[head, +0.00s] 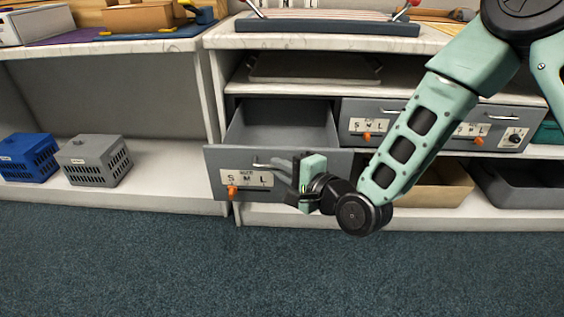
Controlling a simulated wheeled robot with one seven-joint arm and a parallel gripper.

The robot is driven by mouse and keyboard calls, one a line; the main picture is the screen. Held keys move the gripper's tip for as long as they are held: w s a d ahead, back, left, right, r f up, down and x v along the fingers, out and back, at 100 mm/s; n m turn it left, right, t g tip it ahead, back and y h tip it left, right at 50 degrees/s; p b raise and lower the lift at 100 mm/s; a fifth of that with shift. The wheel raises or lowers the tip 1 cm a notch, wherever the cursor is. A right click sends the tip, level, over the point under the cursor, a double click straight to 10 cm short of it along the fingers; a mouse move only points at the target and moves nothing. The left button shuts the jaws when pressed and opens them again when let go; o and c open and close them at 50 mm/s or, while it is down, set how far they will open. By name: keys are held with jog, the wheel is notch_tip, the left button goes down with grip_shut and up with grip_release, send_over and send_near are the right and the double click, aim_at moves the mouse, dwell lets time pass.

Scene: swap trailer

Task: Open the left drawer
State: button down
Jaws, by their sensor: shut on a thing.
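The left drawer (225,162) is a grey box with a label reading S M L and an orange knob on its front. It stands pulled out from the cabinet, and its empty-looking inside (280,125) shows. A metal handle (266,165) runs along its front. My gripper (288,170) is at the right part of this handle and is shut on it. The gripper's body and wrist hide the handle's right end and the front's lower right part.
Two more grey drawers, the middle one (362,112) and a right one (500,116), are shut. A blue crate (28,158) and a grey crate (94,160) stand on the low left shelf. The carpet (150,265) in front is clear.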

jog(key=shift+s, duration=0.15)
jog(key=c, duration=1.5)
grip_release()
jog(key=shift+d, duration=0.1)
jog(key=p+v, duration=1.5)
jog(key=v, duration=0.2)
jog(key=shift+s+p, duration=0.2)
jog(key=shift+p, duration=0.1)
jog(key=shift+f, duration=0.1)
